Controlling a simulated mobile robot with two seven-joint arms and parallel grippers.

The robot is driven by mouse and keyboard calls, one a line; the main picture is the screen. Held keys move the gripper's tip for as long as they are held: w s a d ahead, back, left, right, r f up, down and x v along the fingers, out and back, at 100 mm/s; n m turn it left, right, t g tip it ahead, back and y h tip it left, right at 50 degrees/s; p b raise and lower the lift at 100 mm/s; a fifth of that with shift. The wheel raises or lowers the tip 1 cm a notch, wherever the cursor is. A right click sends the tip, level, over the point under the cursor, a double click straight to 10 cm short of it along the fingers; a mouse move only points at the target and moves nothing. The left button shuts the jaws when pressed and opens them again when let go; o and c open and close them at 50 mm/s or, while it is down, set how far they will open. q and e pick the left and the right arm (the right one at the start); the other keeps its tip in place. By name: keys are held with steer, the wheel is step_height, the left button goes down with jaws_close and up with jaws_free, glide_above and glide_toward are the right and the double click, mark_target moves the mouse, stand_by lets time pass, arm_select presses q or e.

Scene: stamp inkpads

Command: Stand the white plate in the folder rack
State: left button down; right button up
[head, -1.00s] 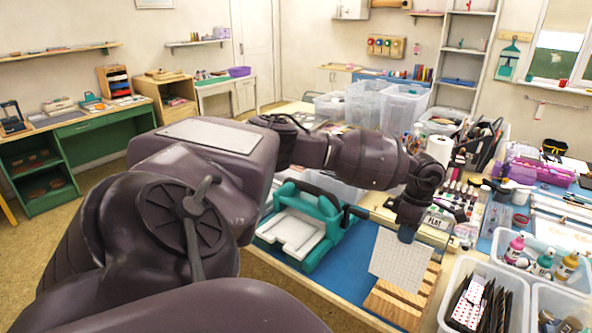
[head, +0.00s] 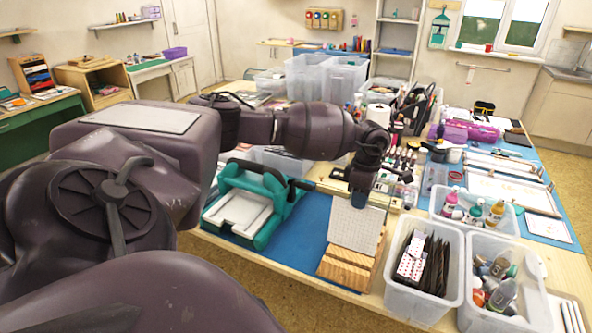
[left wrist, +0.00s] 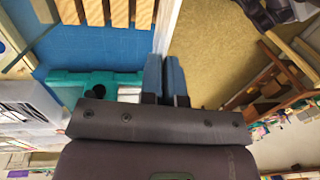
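The white plate (head: 356,228) is a thin square sheet with a grid of small marks, standing near upright in the head view. My left gripper (head: 358,198) is shut on its upper edge, with blue fingertips. In the left wrist view the plate (left wrist: 167,30) shows as a thin pale strip, nearly edge-on, between the fingertips (left wrist: 164,76). The wooden folder rack (head: 343,272) is slatted and lies directly below and around the plate's lower edge. Its slats (left wrist: 120,12) show to the left of the plate. I cannot tell whether the lower edge is in a slot. My right gripper is out of view.
A teal press (head: 258,205) stands left of the rack on a blue mat (head: 310,225). A clear bin with dark folders (head: 400,300) stands close to the right. Another bin (head: 480,318) and a bottle tray (head: 503,222) lie beyond it.

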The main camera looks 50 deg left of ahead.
mark_target(357, 217)
arm_select(q)
steer(key=shift+s+d+f+b, duration=0.15)
steer(key=shift+f+b, duration=0.65)
steer(key=shift+f, duration=0.85)
steer(key=shift+s+d+f+b, duration=0.1)
steer(key=shift+s+f+b, duration=0.2)
steer(key=shift+f+b, duration=0.95)
steer(key=shift+s+d+f+b, duration=0.1)
steer(key=shift+s+f+b, duration=0.2)
steer(key=shift+f, duration=1.75)
steer(key=shift+w, duration=0.1)
steer(key=c, duration=1.3)
jaws_free()
steer(key=shift+o, duration=0.2)
steer(key=shift+r, duration=0.1)
steer(key=shift+w+a+r+p, duration=0.15)
steer(key=shift+r+p, duration=0.35)
steer(key=shift+r, duration=0.75)
steer(key=shift+w+a+r+p, duration=0.15)
steer(key=shift+r+p, duration=0.35)
steer(key=shift+r, duration=0.7)
steer(key=shift+d, duration=0.1)
